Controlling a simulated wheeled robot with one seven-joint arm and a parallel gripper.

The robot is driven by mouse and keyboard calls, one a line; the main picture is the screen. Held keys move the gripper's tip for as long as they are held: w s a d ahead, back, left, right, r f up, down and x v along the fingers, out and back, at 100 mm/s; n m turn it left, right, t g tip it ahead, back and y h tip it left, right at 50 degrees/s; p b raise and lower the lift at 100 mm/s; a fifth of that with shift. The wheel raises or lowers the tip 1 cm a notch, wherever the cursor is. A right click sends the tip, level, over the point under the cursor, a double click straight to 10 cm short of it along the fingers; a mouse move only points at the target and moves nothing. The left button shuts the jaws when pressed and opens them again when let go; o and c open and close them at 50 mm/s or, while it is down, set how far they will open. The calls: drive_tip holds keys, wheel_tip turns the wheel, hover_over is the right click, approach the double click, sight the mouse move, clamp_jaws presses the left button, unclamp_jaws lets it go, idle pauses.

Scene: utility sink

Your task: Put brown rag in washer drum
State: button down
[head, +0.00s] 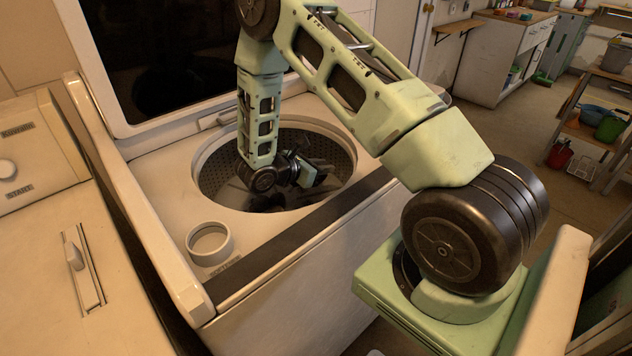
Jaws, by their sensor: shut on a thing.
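The washer drum (213,178) is an open round tub with a perforated metal wall, set in the top of a white washer. My arm reaches down into it from above. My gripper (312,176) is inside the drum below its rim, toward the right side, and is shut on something. Its fingertips are small and dim here. The brown rag cannot be made out clearly; what the jaws hold is hidden by the gripper and the shadow. The drum floor is dark and mostly hidden behind my arm.
The washer lid (160,125) stands raised behind the drum. A round white dispenser cup (209,243) sits at the drum's front left. Another machine with a control panel (75,262) stands at left. A shelf with bins (610,127) and a cabinet (497,58) stand across the floor at right.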

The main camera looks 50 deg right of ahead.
sight(322, 179)
wheel_tip(322, 179, down, 4)
drive_tip(key=shift+f, duration=0.25)
drive_tip(key=shift+f, duration=0.4)
drive_tip(key=shift+f+b, duration=0.25)
drive_tip(key=shift+b, duration=0.15)
drive_tip(key=c, duration=1.3)
unclamp_jaws()
drive_tip(key=shift+o, duration=0.2)
drive_tip(key=shift+r, duration=0.15)
